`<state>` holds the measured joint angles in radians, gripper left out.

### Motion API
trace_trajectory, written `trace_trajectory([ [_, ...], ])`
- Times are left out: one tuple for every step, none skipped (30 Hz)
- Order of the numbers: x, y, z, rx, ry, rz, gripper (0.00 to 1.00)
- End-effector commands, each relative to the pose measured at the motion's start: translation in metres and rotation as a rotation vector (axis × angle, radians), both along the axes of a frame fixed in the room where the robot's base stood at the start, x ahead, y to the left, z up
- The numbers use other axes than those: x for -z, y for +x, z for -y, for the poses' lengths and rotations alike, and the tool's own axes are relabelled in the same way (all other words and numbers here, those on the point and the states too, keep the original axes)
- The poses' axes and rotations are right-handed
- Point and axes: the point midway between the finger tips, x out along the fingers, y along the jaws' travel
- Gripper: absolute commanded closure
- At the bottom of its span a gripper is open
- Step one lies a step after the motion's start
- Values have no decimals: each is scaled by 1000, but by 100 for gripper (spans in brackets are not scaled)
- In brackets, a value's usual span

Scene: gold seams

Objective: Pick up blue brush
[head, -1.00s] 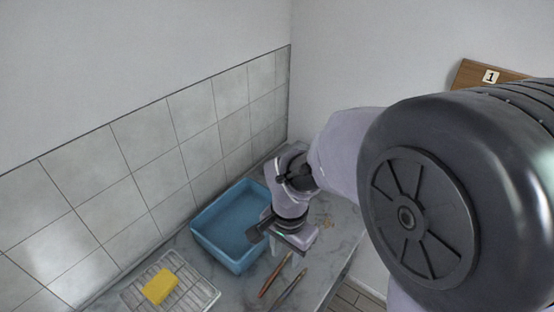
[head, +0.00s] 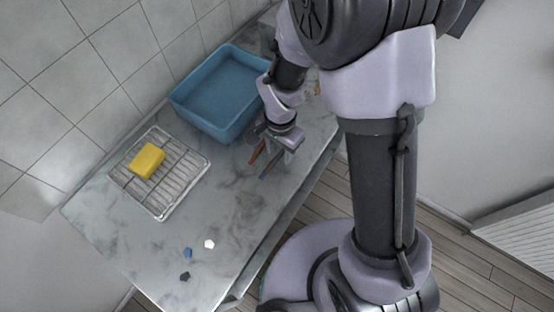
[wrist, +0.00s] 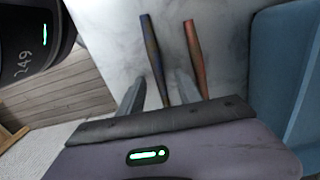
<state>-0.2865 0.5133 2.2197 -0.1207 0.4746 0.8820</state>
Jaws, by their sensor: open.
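The blue brush (wrist: 153,55) is a thin dark-blue handle with brownish marks, lying on the marble counter in the wrist view. A reddish-brown brush (wrist: 195,58) lies to its right. My gripper (wrist: 160,77) is open, its two fingers on either side of the blue brush's handle; the red brush is outside the right finger. I cannot tell whether the fingers touch the handle. The brush's lower end is hidden behind my gripper body. In the head view my gripper (head: 275,148) is low over the counter's right side, partly covering both brushes.
A blue basin (head: 190,108) stands just left of my gripper, against the tiled wall. A wire rack (head: 180,185) holds a yellow sponge (head: 148,160). Blue and white shards (head: 209,244) lie near the counter's front. The counter's right edge is close to my gripper.

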Motion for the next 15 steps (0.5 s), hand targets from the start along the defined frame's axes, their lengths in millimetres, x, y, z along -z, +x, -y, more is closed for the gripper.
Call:
trace_trajectory([
  [0, 0, 0, 0, 0, 1, 59],
  [-1, 0, 0, 0, 1, 2, 59],
  [-2, 0, 0, 0, 0, 1, 59],
  [-2, 0, 0, 0, 0, 1, 59],
  [-2, 0, 0, 0, 0, 1, 63],
  [-2, 0, 0, 0, 0, 1, 71],
  [-2, 0, 0, 0, 0, 1, 77],
  [-2, 0, 0, 0, 0, 1, 83],
  [-2, 0, 0, -1, 0, 1, 90],
  [-2, 0, 0, -1, 0, 1, 96],
  [-2, 0, 0, -1, 0, 1, 100],
  [-2, 0, 0, -1, 0, 1, 100],
  [-2, 0, 0, -1, 0, 1, 100],
  [-2, 0, 0, -1, 0, 1, 100],
  [-2, 0, 0, -1, 0, 1, 100],
])
